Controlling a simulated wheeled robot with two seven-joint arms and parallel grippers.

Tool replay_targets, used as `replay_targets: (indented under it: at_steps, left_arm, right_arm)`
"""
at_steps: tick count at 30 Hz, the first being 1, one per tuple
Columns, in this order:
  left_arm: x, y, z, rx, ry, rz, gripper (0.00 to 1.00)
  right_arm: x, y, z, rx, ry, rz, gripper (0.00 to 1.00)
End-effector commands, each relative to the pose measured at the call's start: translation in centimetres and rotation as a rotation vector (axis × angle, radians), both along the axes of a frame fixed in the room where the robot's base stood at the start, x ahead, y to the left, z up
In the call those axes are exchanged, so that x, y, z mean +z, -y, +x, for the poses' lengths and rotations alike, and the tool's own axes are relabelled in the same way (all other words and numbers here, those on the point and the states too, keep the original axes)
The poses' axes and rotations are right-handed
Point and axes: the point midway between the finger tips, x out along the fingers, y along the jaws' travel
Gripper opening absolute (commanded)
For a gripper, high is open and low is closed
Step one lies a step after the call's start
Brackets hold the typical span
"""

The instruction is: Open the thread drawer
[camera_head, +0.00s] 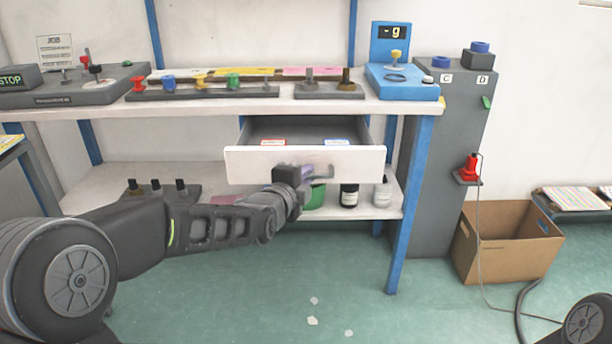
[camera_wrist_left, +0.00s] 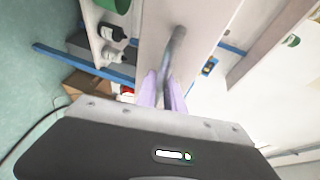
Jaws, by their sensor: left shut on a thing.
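The thread drawer (camera_head: 240,165) hangs under the workbench top and stands pulled out, with its grey inside showing. A red-marked and a blue-marked item lie in it, only their tops visible. My left gripper (camera_head: 300,177) is at the middle of the drawer's white front, shut on the drawer handle (camera_head: 322,172). In the left wrist view the pale purple fingers (camera_wrist_left: 160,92) are closed around the grey bar handle (camera_wrist_left: 176,45). The gripper hides part of the handle in the head view. My right gripper is not in view; only a piece of my right arm shows at the lower right.
The bench top (camera_head: 200,107) carries a rack of coloured spools (camera_head: 200,90) and a blue scale (camera_head: 400,82). A lower shelf (camera_head: 95,180) holds bottles (camera_head: 349,195) below the drawer. A cardboard box (camera_head: 505,240) stands right of the grey cabinet (camera_head: 435,180). Floor in front is mostly clear.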

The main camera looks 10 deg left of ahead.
Motion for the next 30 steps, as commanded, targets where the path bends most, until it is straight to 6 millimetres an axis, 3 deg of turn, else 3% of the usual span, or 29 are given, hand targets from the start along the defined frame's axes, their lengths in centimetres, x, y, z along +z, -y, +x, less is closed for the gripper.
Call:
replay_targets:
  at_steps: [5,6,9,19,30]
  left_arm:
    - [0.0,0.0,0.0,0.001,-0.001,0.0,0.0]
    - [0.0,0.0,0.0,0.001,-0.001,0.0,0.15]
    - [0.0,0.0,0.0,0.0,-0.001,0.0,0.21]
    - [0.1,-0.1,-0.5,0.0,-0.001,-0.001,0.21]
    - [1.3,-0.9,-5.7,0.001,0.0,-0.002,0.21]
  right_arm:
    - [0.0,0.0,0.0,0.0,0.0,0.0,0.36]
    - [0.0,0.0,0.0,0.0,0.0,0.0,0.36]
    - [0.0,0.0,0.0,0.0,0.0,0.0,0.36]
    - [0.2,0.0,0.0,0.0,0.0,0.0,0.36]
    - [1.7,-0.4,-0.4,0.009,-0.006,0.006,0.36]
